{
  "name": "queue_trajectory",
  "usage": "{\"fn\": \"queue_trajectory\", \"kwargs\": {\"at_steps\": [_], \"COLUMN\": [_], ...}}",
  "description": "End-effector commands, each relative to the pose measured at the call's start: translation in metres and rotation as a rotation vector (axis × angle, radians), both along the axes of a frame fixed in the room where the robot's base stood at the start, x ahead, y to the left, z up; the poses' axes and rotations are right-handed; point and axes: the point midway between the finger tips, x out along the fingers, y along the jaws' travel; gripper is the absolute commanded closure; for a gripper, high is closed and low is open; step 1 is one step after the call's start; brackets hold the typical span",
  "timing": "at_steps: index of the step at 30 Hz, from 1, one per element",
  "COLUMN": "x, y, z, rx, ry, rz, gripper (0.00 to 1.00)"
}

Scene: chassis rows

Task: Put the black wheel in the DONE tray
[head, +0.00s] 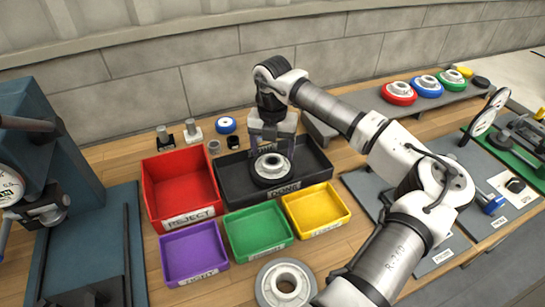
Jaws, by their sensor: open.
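The black wheel (271,170), with a pale hub, is at the black DONE tray (312,162), near the middle of the tray's front side. My gripper (272,153) is open, pointing down just above and behind the wheel, with its jaws over the tray. The picture is too small to show whether the fingers touch the wheel or whether it rests fully on the tray floor.
A red REJECT bin (181,188) stands left of the tray. Purple (194,253), green (258,231) and yellow (316,209) trays stand in front. A grey wheel (286,286) lies near the front. Coloured wheels (398,92) sit on a raised shelf at right.

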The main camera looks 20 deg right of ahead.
Motion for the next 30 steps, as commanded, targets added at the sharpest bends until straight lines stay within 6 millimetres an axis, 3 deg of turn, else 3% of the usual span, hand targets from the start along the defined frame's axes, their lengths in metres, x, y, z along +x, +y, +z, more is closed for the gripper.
{"fn": "queue_trajectory", "kwargs": {"at_steps": [6, 12, 18, 30], "x": [0.001, 0.001, 0.000, 0.000], "y": [-0.001, 0.000, 0.000, 0.000], "z": [0.048, 0.077, 0.087, 0.087], "rx": [-0.004, -0.001, -0.001, 0.000], "ry": [-0.002, 0.000, 0.001, 0.000], "rz": [-0.001, -0.001, 0.000, 0.000], "gripper": [0.25, 0.25, 0.25, 0.25]}}
